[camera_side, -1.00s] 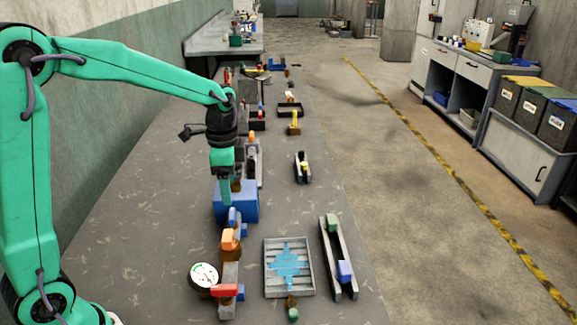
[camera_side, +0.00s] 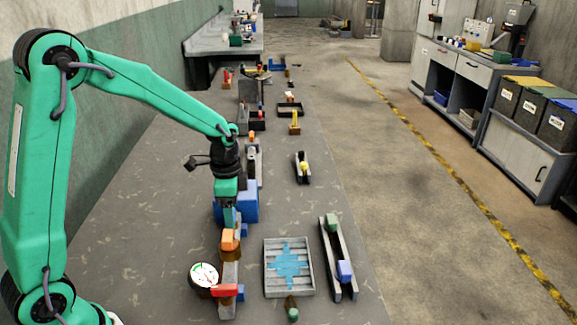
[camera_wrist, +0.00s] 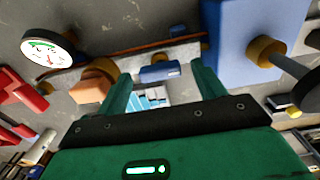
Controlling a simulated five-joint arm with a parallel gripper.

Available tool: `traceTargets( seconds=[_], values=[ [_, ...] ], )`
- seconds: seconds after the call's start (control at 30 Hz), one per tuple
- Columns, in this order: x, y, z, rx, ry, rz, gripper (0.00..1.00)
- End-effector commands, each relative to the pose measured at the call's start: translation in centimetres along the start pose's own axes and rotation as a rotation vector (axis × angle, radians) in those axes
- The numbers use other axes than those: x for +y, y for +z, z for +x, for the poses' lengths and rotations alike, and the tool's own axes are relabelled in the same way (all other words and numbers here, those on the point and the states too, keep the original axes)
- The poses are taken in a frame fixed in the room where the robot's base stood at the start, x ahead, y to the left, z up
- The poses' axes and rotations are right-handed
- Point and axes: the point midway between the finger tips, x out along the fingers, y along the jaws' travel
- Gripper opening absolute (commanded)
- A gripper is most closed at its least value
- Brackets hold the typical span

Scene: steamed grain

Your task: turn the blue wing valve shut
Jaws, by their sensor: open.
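The blue wing valve (camera_wrist: 159,72) shows in the wrist view on the grey pipe, between my fingertips in the picture. My gripper (camera_wrist: 163,80) is open, one green finger to each side of it; I cannot tell whether they touch it. In the side view my gripper (camera_side: 230,217) points down over the pipe, just behind the orange handle, and mostly hides the blue valve. The orange handle (camera_side: 229,239) is close in front; it also shows left of my fingers in the wrist view (camera_wrist: 93,85).
A large blue block (camera_side: 251,205) stands right behind my gripper. A round white gauge (camera_side: 204,275) and a red handle (camera_side: 224,290) are nearer the camera. A grey tray (camera_side: 268,282) and a rail (camera_side: 327,245) lie to the right. The bench left of the pipe is clear.

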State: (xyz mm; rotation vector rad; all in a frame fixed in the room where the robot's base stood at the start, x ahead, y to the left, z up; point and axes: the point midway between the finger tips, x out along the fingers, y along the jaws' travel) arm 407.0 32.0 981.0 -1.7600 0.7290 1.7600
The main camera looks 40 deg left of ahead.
Motion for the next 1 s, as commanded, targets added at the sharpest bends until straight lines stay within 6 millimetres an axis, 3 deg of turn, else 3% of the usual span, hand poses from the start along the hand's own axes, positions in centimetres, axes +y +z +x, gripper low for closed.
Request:
traceTargets(
  seconds=[0.3, 0.53, 1.0],
  values=[
    [0.01, 0.01, 0.24, 0.000, 0.000, 0.000, 0.69],
    [0.01, 0.01, 0.22, 0.000, 0.000, 0.000, 0.24],
    [0.01, 0.00, 0.18, 0.000, 0.000, -0.069, 0.24]
  ],
)
